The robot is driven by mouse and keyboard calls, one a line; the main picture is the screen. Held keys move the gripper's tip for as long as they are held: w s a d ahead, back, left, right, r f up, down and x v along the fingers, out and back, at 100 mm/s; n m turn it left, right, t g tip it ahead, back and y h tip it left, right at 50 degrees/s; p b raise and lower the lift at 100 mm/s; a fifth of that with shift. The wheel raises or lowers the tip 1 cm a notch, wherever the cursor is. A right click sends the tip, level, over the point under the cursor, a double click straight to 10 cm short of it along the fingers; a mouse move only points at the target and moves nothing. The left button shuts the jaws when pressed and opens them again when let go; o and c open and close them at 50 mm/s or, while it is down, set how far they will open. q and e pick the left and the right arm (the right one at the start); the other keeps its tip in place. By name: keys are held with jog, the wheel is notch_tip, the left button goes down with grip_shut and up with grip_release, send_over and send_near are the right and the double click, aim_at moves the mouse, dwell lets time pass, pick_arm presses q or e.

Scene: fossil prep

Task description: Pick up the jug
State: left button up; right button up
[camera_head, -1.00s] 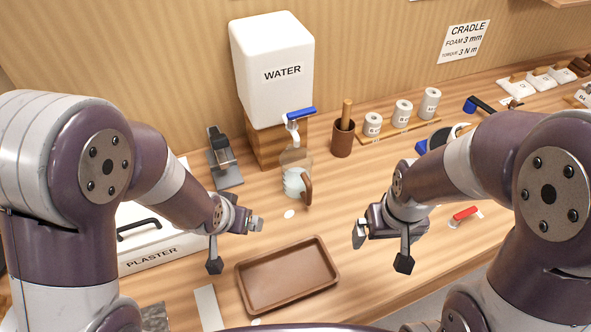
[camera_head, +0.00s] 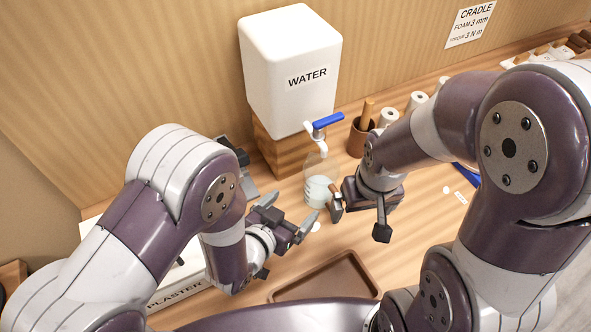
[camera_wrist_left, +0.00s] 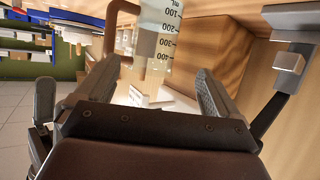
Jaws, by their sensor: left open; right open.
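The jug (camera_head: 318,190) is clear with pale contents and a brown handle on its right side. It stands under the water tap in the head view. In the left wrist view the jug (camera_wrist_left: 160,35), with its millilitre scale, lies ahead between the fingers and appears upside down. My left gripper (camera_head: 293,212) is open and empty, just left of and in front of the jug. My right gripper (camera_head: 338,204) is open at the jug's right, close by the handle and partly overlapping it. I cannot tell whether it touches.
The white water tank (camera_head: 290,70) on its wooden stand (camera_head: 285,150) is behind the jug, its blue tap lever (camera_head: 328,120) above. A brown tray (camera_head: 330,278) lies in front. A brown pot (camera_head: 360,137) stands to the right, and the plaster box (camera_head: 175,292) is at left.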

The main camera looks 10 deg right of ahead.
aim_at(310, 191)
pick_arm(q)
jog(key=w+d, duration=0.1)
jog(key=w+d+f, duration=0.1)
jog(key=d, duration=0.1)
jog(key=w+d+p, duration=0.1)
jog(key=shift+d+f, duration=0.25)
jog(key=shift+d, duration=0.05)
jog(key=w, duration=0.1)
jog(key=w+d+f, duration=0.1)
jog(key=w, duration=0.1)
jog(key=shift+w+d+f+p, duration=0.15)
jog(key=shift+f+p, duration=0.2)
jog(key=shift+p, duration=0.05)
jog(key=shift+x, duration=1.25)
jog(key=shift+d+f, duration=0.1)
jog(key=shift+d, duration=0.35)
jog(key=shift+w+a, duration=0.1)
jog(key=shift+a, duration=0.05)
jog(key=c, duration=0.8)
pick_arm(e)
jog(key=shift+s+d+r, duration=0.15)
jog(key=shift+s+r, duration=0.1)
jog(key=shift+r, duration=0.35)
jog(key=shift+s+d+r, duration=0.1)
jog(key=shift+s+r, duration=0.1)
jog(key=shift+r, duration=0.4)
